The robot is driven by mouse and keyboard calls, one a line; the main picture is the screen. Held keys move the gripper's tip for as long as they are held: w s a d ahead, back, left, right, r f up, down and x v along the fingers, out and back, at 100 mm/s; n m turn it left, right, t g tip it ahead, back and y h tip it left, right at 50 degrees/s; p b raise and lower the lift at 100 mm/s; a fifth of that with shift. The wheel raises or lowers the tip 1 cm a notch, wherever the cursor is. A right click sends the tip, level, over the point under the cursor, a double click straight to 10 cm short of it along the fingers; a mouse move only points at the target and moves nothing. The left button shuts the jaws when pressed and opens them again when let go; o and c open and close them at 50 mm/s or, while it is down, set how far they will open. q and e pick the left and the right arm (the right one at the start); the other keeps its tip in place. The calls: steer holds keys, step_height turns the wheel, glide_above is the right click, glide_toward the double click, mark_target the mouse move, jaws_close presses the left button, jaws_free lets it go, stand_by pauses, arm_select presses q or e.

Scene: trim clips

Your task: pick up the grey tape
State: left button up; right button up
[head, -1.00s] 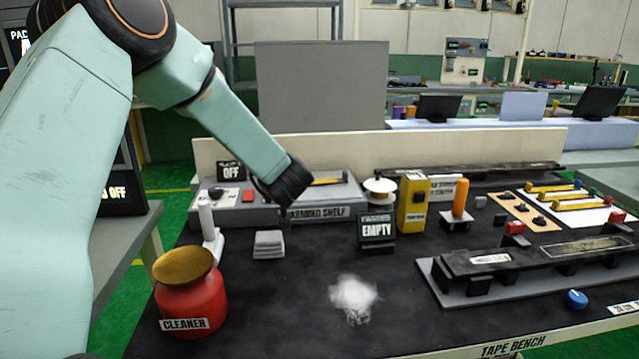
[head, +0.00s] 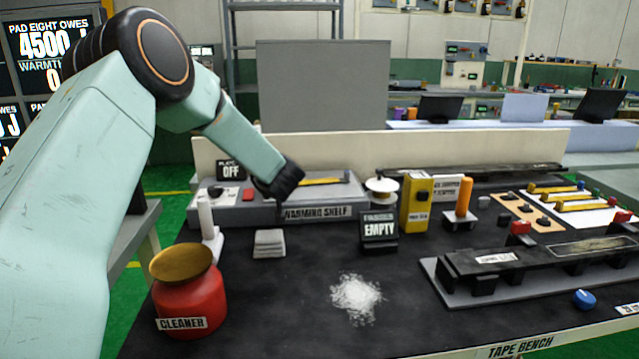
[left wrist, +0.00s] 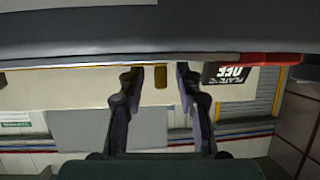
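I cannot tell for sure which thing is the grey tape. The warming shelf (head: 240,214) carries a thin yellow strip (head: 325,181). A white spool (head: 381,190) stands right of it. My left gripper (head: 279,207) hangs over the front of the shelf, pointing down, left of the yellow strip. In the left wrist view its two dark fingers (left wrist: 160,72) are apart with nothing held between them. My right gripper is not in view.
On the dark bench stand a red cleaner pot (head: 190,300), a pale stack of pads (head: 269,243), an EMPTY sign (head: 379,228), a yellow box (head: 416,203) and a long black fixture (head: 520,262). A white grainy patch (head: 356,298) lies front centre, with clear bench around it.

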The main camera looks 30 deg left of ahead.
arm_select(q)
steer(key=shift+s+d+r, duration=0.1)
steer(key=shift+s+r, duration=0.05)
steer(key=shift+r, duration=0.05)
steer(key=c, duration=0.3)
steer(key=shift+a+f, duration=0.2)
jaws_close()
steer(key=shift+d, duration=0.1)
